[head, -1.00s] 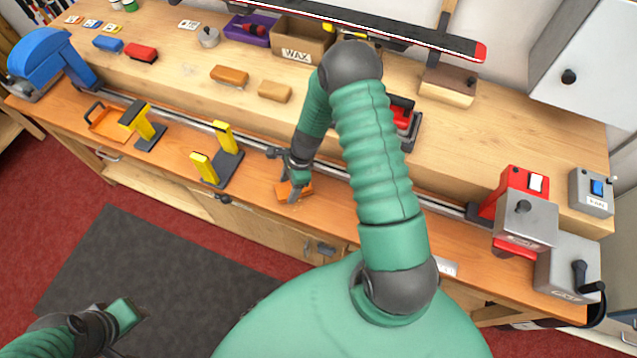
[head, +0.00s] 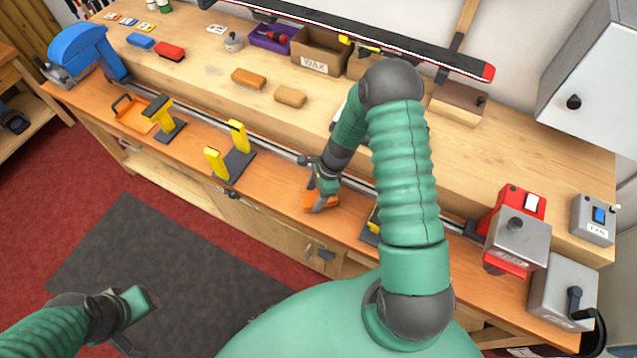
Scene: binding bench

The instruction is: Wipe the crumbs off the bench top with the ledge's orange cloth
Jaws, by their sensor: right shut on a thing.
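My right gripper (head: 322,203) is low over the front strip of the bench top (head: 275,187), in the middle of the head view. It is shut on an orange cloth (head: 312,200), which lies flat at the bench surface, partly hidden by the fingers. I cannot make out crumbs on the bench top; my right arm hides part of it. My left gripper (head: 138,303) is at the lower left, over the floor and away from the bench. Its fingers are not clear enough to judge.
Yellow-and-black supports (head: 230,153) stand left of the cloth, with an orange tray (head: 133,113) farther left. A red clamp unit (head: 513,210) and grey box (head: 563,290) stand right. The raised ledge (head: 290,125) behind holds an orange block (head: 248,78) and a wax box (head: 317,53).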

